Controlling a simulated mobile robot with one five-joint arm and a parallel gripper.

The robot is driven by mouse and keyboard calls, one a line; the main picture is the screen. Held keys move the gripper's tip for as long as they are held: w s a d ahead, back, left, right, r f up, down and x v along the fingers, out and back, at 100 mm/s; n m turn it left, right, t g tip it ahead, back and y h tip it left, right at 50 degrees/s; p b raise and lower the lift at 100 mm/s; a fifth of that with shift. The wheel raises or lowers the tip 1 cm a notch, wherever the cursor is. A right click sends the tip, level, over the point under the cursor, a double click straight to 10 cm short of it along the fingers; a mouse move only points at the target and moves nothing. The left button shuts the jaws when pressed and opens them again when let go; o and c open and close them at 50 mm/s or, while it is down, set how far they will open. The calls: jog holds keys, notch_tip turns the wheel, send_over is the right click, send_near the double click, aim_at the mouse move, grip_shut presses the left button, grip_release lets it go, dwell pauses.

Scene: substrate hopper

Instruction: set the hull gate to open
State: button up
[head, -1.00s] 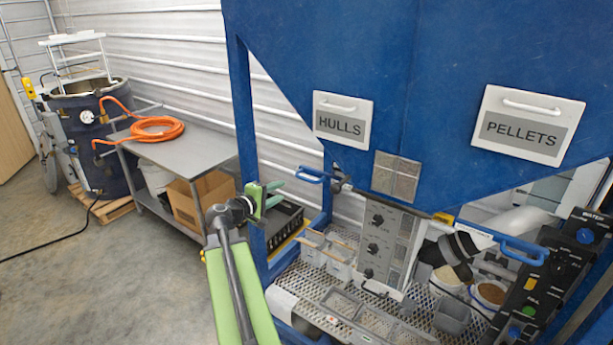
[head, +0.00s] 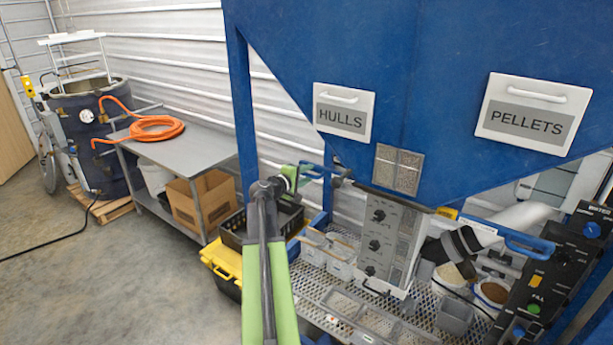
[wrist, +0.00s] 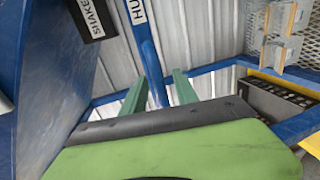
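The hull gate's blue handle (head: 313,171) sticks out to the left below the HULLS sign (head: 343,112) on the blue hopper. In the wrist view it is a blue bar (wrist: 148,55) with a partly visible white label beginning "HU". My gripper (head: 303,170) is at the handle's left end in the head view. In the wrist view its two green fingers (wrist: 159,78) are apart, with the bar running between them. A gap shows on the right finger's side; whether the left finger touches the bar I cannot tell.
A black panel marked "SHAKE" (wrist: 86,17) is at upper left in the wrist view. A blue frame post (head: 244,110) stands left of my gripper. A black crate (head: 270,224) is below.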

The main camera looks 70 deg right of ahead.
grip_shut()
dwell(1.4)
